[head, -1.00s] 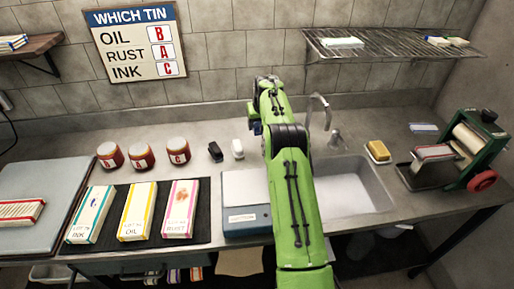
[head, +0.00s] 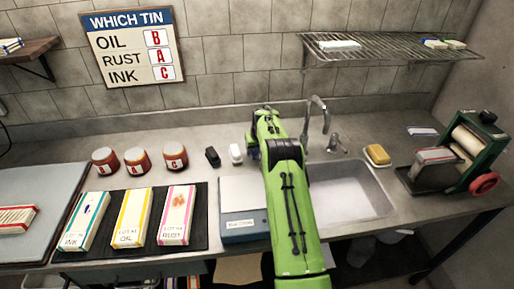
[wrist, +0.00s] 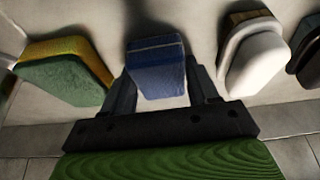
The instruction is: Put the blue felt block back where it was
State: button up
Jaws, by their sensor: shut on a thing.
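The blue felt block (wrist: 155,68) is between the two fingers of my gripper (wrist: 160,88) in the wrist view. The fingers are shut on its sides. The block is close over the grey counter; I cannot tell whether it touches it. A green and yellow sponge (wrist: 65,72) lies to its left and a white-topped block (wrist: 255,55) to its right, both apart from it. In the head view my green arm reaches over the counter, and its forearm hides most of the gripper and the blue block.
In the head view the white block (head: 235,153) and a black block (head: 212,157) stand left of my arm. A scale (head: 242,223) is in front of them. The sink (head: 350,190) and tap (head: 318,115) are to the right. Three red tins (head: 137,161) stand at left.

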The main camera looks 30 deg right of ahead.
jog(key=o, duration=0.9)
jog(key=p+v, duration=0.1)
jog(key=v, duration=1.5)
jog(key=s+a+r+n, duration=0.1)
jog(key=s+a+r, duration=0.5)
jog(key=a+r, duration=0.45)
jog(key=s+a+r+n+t+y, duration=0.1)
jog(key=s+a+r, duration=0.1)
jog(key=s+a, duration=0.55)
jog(key=s+a+r+n, duration=0.1)
jog(key=s+a, duration=0.4)
jog(key=s, duration=0.5)
jog(key=shift+n+y, duration=0.3)
jog(key=shift+n, duration=0.2)
jog(key=s+a+f, duration=0.1)
jog(key=s, duration=0.2)
jog(key=s+a+f, duration=0.1)
jog(key=s+f, duration=0.1)
jog(key=s, duration=0.2)
jog(key=s+a+f, duration=0.1)
jog(key=s, duration=0.3)
jog(key=shift+s+a+f, duration=0.15)
jog(key=shift+a+f, duration=0.05)
jog(key=shift+f, duration=0.1)
